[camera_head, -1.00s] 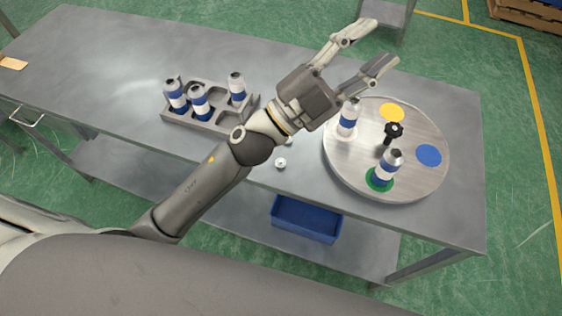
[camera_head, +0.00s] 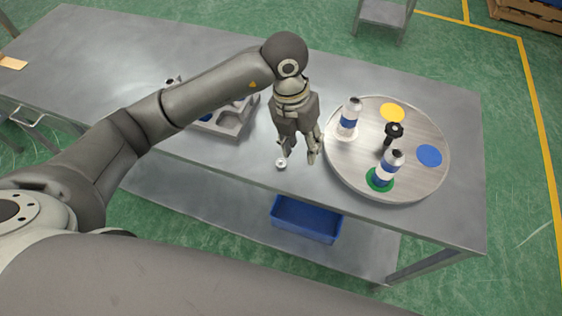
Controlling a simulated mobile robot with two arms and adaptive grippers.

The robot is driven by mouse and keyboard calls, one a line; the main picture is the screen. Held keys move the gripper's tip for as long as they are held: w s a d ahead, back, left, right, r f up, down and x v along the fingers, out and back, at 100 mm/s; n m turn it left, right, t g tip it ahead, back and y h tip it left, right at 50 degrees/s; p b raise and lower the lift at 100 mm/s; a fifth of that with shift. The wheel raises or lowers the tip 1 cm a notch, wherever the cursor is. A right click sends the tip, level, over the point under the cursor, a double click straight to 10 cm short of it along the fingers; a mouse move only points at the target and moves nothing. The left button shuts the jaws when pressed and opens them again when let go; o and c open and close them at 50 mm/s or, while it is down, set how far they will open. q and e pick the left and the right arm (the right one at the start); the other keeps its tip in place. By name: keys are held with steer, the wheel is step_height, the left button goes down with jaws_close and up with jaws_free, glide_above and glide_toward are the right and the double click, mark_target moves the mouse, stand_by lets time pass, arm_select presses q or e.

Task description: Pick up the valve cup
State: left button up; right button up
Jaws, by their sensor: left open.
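The valve cup (camera_head: 281,164) is a small pale round piece lying on the grey metal table, near its front edge. My left gripper (camera_head: 298,160) points down just above it and slightly to its right. Its fingers are apart and nothing shows between them. The left fingertip overlaps or lies very close to the cup in the picture; I cannot tell if they touch. My right gripper is not in view.
A round turntable (camera_head: 338,176) on the right bears two white-and-blue cans (camera_head: 348,118) and a black knob (camera_head: 393,131). A tray (camera_head: 232,128) with cans is partly hidden behind my left arm. A blue bin (camera_head: 306,219) sits on the lower shelf.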

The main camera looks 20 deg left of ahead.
arm_select(q)
steer(key=w+a+y, duration=0.1)
steer(key=a+y, duration=0.1)
steer(key=a, duration=0.2)
steer(key=p, duration=0.2)
glide_above(281, 161)
steer(key=shift+n, duration=0.4)
steer(key=f, duration=0.5)
steer(key=shift+d, duration=0.25)
steer(key=shift+f, duration=0.35)
steer(key=f, duration=0.1)
steer(key=f+p, duration=0.1)
steer(key=f, duration=0.1)
steer(key=shift+s+a+f+p, duration=0.1)
steer(key=shift+a+f+p, duration=0.15)
steer(key=shift+p, duration=0.15)
steer(key=shift+f, duration=0.55)
steer(key=c, duration=0.6)
